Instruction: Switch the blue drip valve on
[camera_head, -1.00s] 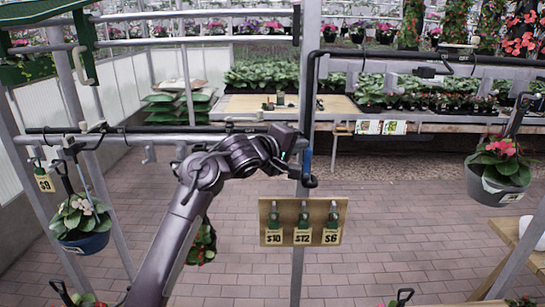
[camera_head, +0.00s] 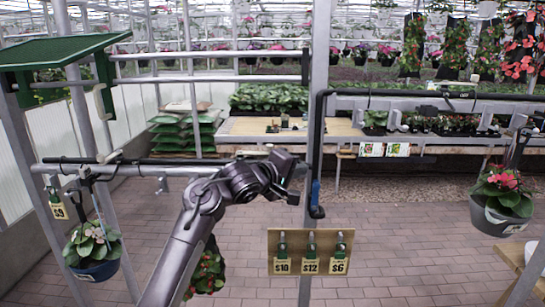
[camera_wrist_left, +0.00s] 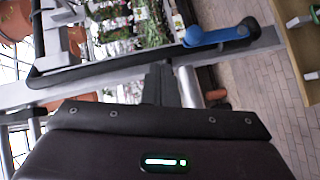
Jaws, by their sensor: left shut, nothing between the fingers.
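The blue drip valve (camera_head: 316,192) has a blue lever on a black pipe by the grey upright post in the head view. Its lever hangs roughly vertical there. It also shows in the left wrist view (camera_wrist_left: 216,37), lying along the pipe and grey beam, ahead and to the right of my fingers. My left gripper (camera_head: 296,180) is just left of the post and valve in the head view. Its dark fingers (camera_wrist_left: 159,84) are shut and empty in the left wrist view, with a visible gap to the blue lever. My right gripper is not in view.
A price board (camera_head: 310,252) with small bottles hangs below the valve. Hanging flower pots are at the left (camera_head: 94,270) and right (camera_head: 502,218). A horizontal rail (camera_head: 180,170) runs behind my left arm. The brick floor (camera_head: 395,230) has open room.

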